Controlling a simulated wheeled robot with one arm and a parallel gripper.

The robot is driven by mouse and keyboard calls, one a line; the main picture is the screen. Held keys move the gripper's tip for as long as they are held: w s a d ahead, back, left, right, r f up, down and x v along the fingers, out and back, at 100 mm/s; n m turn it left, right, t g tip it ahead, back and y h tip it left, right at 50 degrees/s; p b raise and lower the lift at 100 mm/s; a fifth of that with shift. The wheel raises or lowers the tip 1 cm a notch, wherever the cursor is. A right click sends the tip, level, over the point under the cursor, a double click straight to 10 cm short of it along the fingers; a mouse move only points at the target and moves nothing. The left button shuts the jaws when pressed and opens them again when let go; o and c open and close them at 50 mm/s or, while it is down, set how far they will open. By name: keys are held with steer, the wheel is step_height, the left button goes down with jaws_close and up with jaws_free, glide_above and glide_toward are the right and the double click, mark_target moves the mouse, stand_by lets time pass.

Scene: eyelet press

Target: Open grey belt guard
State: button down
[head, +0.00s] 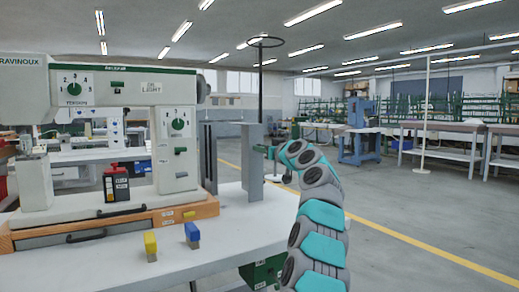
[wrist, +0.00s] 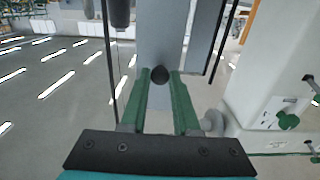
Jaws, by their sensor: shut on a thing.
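The grey belt guard (head: 252,160) is a tall narrow upright panel at the right end of the white and green press, above the white table. It stands apart from the press body, with a gap on its left. In the wrist view the guard (wrist: 160,35) fills the upper middle, with a round black knob (wrist: 160,75) on its face. My gripper (wrist: 160,78) has its green fingers closed on either side of this knob. In the head view my gripper (head: 266,150) reaches the guard from the right, and the knob is too small to make out.
The press (head: 110,130) stands on a wooden base (head: 120,222) left of the guard. A yellow block (head: 151,243) and a blue block (head: 192,233) are at the table's front. A thin dark pole (head: 260,85) rises behind the guard. Open floor lies to the right.

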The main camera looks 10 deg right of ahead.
steer(key=c, duration=0.7)
jaws_free()
steer(key=shift+a, duration=0.1)
steer(key=shift+s, duration=0.1)
steer(key=shift+b+v, duration=2.4)
steer(key=shift+v, duration=1.45)
